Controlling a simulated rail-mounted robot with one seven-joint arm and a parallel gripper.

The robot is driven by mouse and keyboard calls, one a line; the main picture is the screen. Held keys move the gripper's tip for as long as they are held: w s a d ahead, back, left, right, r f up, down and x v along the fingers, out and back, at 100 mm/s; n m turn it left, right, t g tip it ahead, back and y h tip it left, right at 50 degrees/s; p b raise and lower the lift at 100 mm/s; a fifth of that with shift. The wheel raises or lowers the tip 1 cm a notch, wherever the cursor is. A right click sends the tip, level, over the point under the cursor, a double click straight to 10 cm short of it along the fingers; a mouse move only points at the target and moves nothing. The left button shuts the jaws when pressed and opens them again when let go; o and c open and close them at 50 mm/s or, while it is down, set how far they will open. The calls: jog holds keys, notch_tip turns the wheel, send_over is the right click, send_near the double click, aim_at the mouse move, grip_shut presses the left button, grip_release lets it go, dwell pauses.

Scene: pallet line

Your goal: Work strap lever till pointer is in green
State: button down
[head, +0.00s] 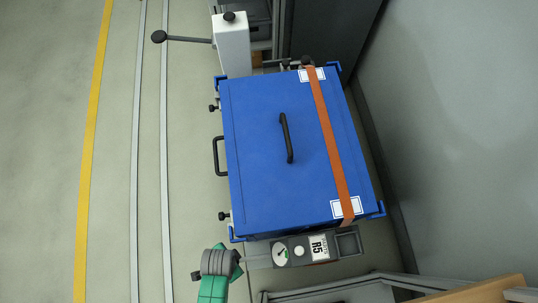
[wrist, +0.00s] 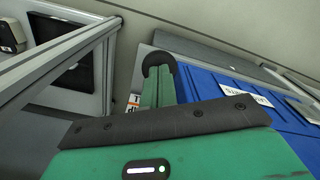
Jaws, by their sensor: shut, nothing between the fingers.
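A blue lidded case (head: 260,150) has an orange strap (head: 328,130) running over its right side. At the case's near end is the grey strap tensioner (head: 302,251) with a round white dial (head: 280,254). The dial's dark pointer slants up to the right; its coloured zones are too small to read. A pale grey bar (head: 258,262) extends left of the dial toward my arm; I cannot tell whether it is the lever. In the wrist view my gripper (wrist: 158,72) has its green, dark-tipped fingers together and empty, beside the blue case (wrist: 225,80). Any contact with the tensioner is hidden.
A white post with a black-knobbed arm (head: 232,42) stands behind the case. A grey metal frame (head: 350,288) and a wooden board (head: 475,292) lie at the near right. A grey wall (head: 460,130) bounds the right. The floor left of the case is open, with rails.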

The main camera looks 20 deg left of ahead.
jog(key=shift+f, duration=0.35)
jog(key=shift+a+f+b, duration=0.15)
jog(key=shift+f+b, duration=0.2)
jog(key=shift+f, duration=0.4)
jog(key=shift+f+b, duration=0.35)
jog(key=shift+f, duration=0.75)
jog(key=r+p, duration=0.6)
jog(key=p, duration=0.1)
jog(key=d+r+p, duration=0.1)
jog(key=r+p, duration=0.2)
jog(key=r, duration=0.1)
jog(key=shift+w, duration=0.2)
jog(key=shift+f, duration=0.3)
